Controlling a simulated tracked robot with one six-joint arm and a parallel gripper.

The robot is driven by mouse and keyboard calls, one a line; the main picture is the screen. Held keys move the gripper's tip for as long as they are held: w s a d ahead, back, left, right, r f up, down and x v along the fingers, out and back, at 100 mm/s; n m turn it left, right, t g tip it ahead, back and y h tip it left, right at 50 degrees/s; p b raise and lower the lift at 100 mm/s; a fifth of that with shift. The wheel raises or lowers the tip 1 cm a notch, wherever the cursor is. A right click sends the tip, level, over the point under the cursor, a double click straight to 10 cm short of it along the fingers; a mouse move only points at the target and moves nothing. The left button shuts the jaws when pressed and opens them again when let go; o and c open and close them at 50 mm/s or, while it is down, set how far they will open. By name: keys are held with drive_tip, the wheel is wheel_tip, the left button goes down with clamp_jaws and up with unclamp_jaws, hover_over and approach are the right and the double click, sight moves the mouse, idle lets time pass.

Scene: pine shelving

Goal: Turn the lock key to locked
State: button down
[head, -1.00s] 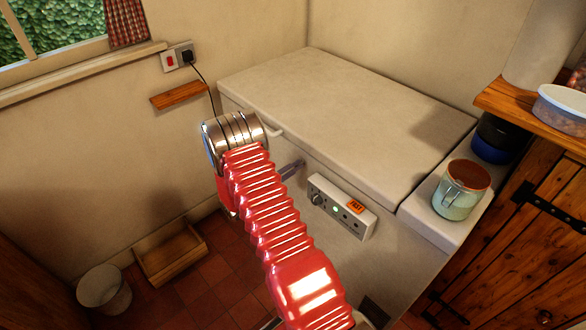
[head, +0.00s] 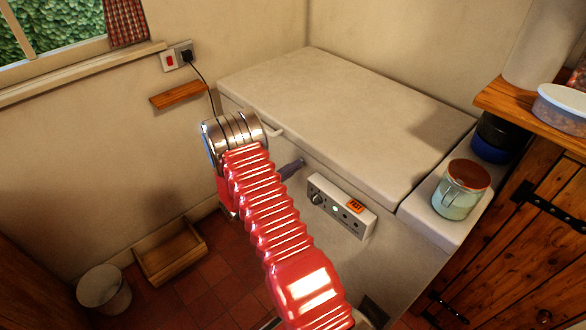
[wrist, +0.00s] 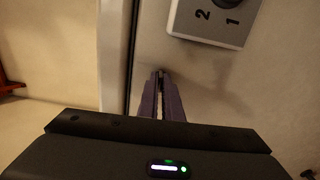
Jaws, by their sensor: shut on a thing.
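My gripper (head: 298,164) reaches the front of the white chest freezer (head: 345,100), just left of its control panel (head: 341,206). In the wrist view my two purple-grey fingers (wrist: 160,84) are close together against the freezer front, just below the lid seam. They are shut on the lock key (wrist: 160,73), of which only a small dark bit shows between the tips. The fingers hide the rest of the key and any lock marks, so I cannot read its angle.
The panel's numbered corner (wrist: 213,20) is close to the fingers. A mug (head: 458,195) stands on the ledge at right, by a wooden cupboard (head: 545,225). A wooden crate (head: 170,255) and a bin (head: 104,290) are on the floor at left.

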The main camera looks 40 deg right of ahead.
drive_tip(key=shift+s+d+f+m, duration=0.15)
drive_tip(key=shift+s+f+m, duration=0.1)
drive_tip(key=shift+m, duration=0.15)
drive_tip(key=c, duration=1.9)
unclamp_jaws()
drive_tip(key=shift+w+r, duration=0.15)
drive_tip(key=shift+c, duration=0.2)
drive_tip(key=a, duration=1.4)
drive_tip(key=shift+s, duration=0.2)
